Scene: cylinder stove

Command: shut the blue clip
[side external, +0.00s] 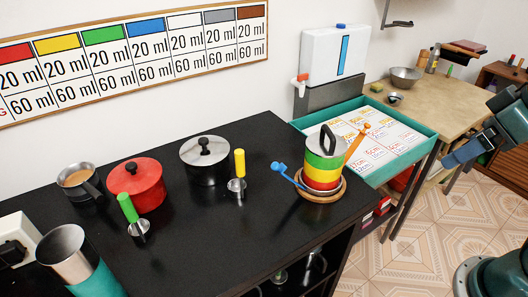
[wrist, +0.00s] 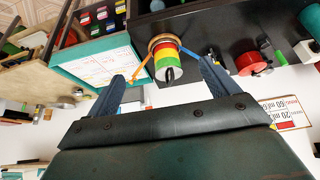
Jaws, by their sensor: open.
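A striped canister (side external: 323,166) in green, yellow and red, with a black handle on top, stands upright on a round wooden base (side external: 321,195). An orange clip (side external: 356,145) sticks out on the right side. My gripper (side external: 453,158) is open and empty, to the right of the canister and apart from it. In the wrist view, the canister (wrist: 166,60) shows beyond and between my spread fingers, and the blue clip (wrist: 191,54) is partly hidden by one finger.
A red pot (side external: 136,186), a black pot with a pale lid (side external: 205,160), a green-handled tool (side external: 130,212) and a yellow-handled tool (side external: 239,170) stand left of the canister on the black table. A teal tray (side external: 420,150) with cards lies to the right.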

